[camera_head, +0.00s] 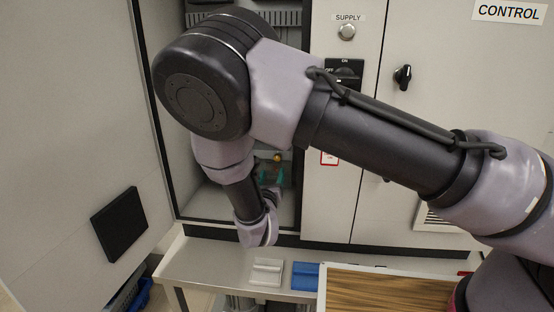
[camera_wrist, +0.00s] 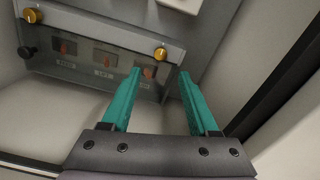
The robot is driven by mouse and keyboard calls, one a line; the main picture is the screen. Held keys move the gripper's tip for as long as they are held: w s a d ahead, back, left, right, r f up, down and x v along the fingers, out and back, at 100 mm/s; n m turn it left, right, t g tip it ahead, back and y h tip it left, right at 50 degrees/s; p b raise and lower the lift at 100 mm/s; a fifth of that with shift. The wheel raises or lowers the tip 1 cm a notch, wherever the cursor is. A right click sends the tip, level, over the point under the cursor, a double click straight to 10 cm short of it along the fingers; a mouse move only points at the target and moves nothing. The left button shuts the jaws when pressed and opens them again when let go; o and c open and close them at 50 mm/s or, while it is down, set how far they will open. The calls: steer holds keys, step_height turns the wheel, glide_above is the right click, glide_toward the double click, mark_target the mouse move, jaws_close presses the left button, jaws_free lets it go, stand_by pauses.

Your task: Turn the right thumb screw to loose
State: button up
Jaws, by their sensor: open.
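The right thumb screw (camera_wrist: 161,54) is a brass-coloured knob at the right top of a grey panel (camera_wrist: 95,45) in the wrist view. It also shows small in the head view (camera_head: 277,157). A second brass thumb screw (camera_wrist: 33,15) sits at the panel's left top. My gripper (camera_wrist: 161,73) has teal fingers, open and empty. Its tips point at the panel's right end, and the right screw appears just above and between them. In the head view my gripper (camera_head: 272,178) is inside the open cabinet, partly hidden by my arm. I cannot tell whether the fingers touch anything.
Labelled orange switches (camera_wrist: 104,58) and a black knob (camera_wrist: 26,52) sit on the panel. The cabinet door (camera_head: 80,130) stands open at left. A bench (camera_head: 215,262) below holds a white block (camera_head: 266,272) and a blue block (camera_head: 304,276). Cabinet walls lie close around my gripper.

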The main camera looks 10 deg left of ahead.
mark_target(277, 158)
steer(key=w, duration=0.9)
steer(key=shift+w+a, duration=0.25)
steer(key=shift+w, duration=0.05)
jaws_close()
